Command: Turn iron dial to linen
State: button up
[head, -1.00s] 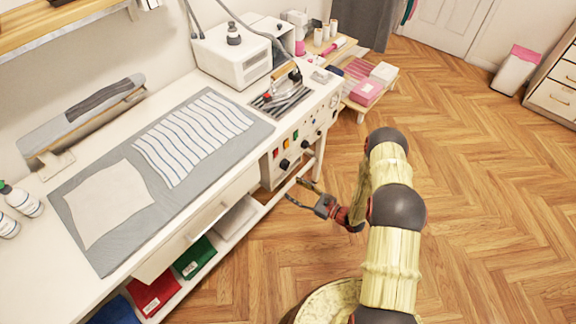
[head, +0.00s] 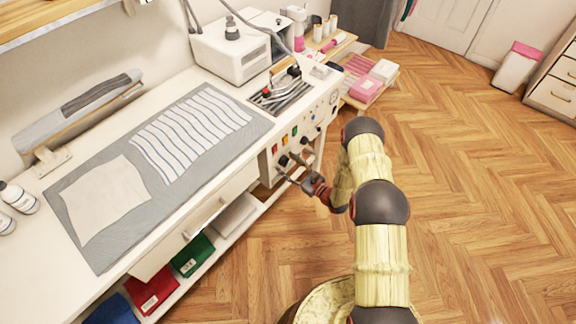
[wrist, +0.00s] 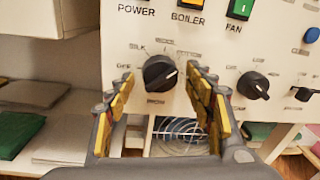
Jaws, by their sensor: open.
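The iron dial (wrist: 160,73) is a round black knob on the white control panel, under the POWER and BOILER labels. A light pointer mark shows faintly on its right side; its exact setting is hard to read. The labels around it include OFF at left and SILK at upper left; those at top and right are blurred or partly hidden by a finger. My gripper (wrist: 161,80) is open, with one yellow finger at each side of the dial, and does not visibly grip it. In the head view my gripper (head: 292,172) is at the panel front.
A second black knob (wrist: 253,85) sits close to the right finger, with another at the picture's right edge. Coloured switches, such as the green FAN switch (wrist: 241,9), are above. The iron (head: 283,84) stands on the table. Wooden floor (head: 480,210) is clear at right.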

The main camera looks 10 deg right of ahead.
jog(key=c, duration=0.3)
jog(key=c, duration=0.8)
jog(key=shift+c, duration=0.3)
